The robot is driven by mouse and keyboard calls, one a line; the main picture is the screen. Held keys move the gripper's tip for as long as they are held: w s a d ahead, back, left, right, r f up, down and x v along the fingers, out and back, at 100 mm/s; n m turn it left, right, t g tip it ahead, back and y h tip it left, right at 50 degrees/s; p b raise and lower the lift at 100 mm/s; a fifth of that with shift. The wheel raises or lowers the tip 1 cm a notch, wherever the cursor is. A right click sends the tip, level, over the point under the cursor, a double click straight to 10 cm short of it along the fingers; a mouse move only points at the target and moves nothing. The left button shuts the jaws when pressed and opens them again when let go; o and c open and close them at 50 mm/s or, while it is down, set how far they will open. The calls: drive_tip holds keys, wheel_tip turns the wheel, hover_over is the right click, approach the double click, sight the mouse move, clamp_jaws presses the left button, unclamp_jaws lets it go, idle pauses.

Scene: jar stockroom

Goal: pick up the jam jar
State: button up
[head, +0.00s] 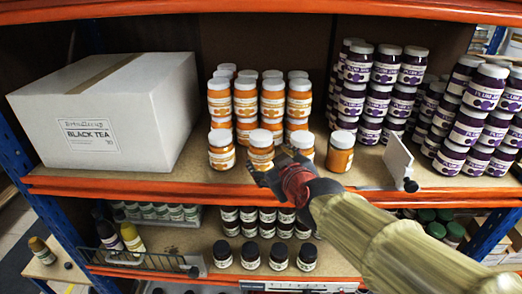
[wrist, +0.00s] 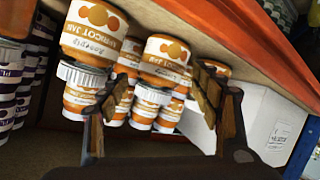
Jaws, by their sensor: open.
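Several orange apricot jam jars with white lids stand on the middle shelf, some stacked. In the head view, my gripper (head: 268,174) is in front of one front-row apricot jam jar (head: 260,146) and overlaps its lower part. In the wrist view, where jars show upside down, my gripper (wrist: 155,92) is open and empty. That jar (wrist: 165,55) appears ahead between the fingers; contact is not clear. A neighbouring jar (wrist: 92,32) is close on the left. Another front jar (head: 222,152) is partly behind the right finger in the wrist view.
A white black-tea box (head: 120,115) stands left of the jars. A single orange jar (head: 340,152) and a white divider (head: 398,158) are to the right, then stacked purple plum jam jars (head: 470,125). The orange shelf edge (head: 150,188) runs below my gripper.

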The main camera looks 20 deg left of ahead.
sight(261, 155)
drive_tip(key=shift+a+f, duration=0.15)
drive_tip(key=shift+f, duration=0.1)
drive_tip(key=shift+a+m, duration=0.15)
drive_tip(key=shift+m, duration=1.95)
drive_tip(key=shift+w+a+f, duration=0.3)
drive_tip(key=shift+w, duration=0.05)
drive_tip(key=b+x, duration=0.3)
drive_tip(key=x, duration=0.3)
drive_tip(key=shift+w+a+f, duration=0.1)
drive_tip(key=shift+w+f, duration=0.1)
drive_tip(key=shift+w, duration=0.2)
drive_tip(key=shift+s, duration=0.1)
drive_tip(key=shift+c, duration=0.9)
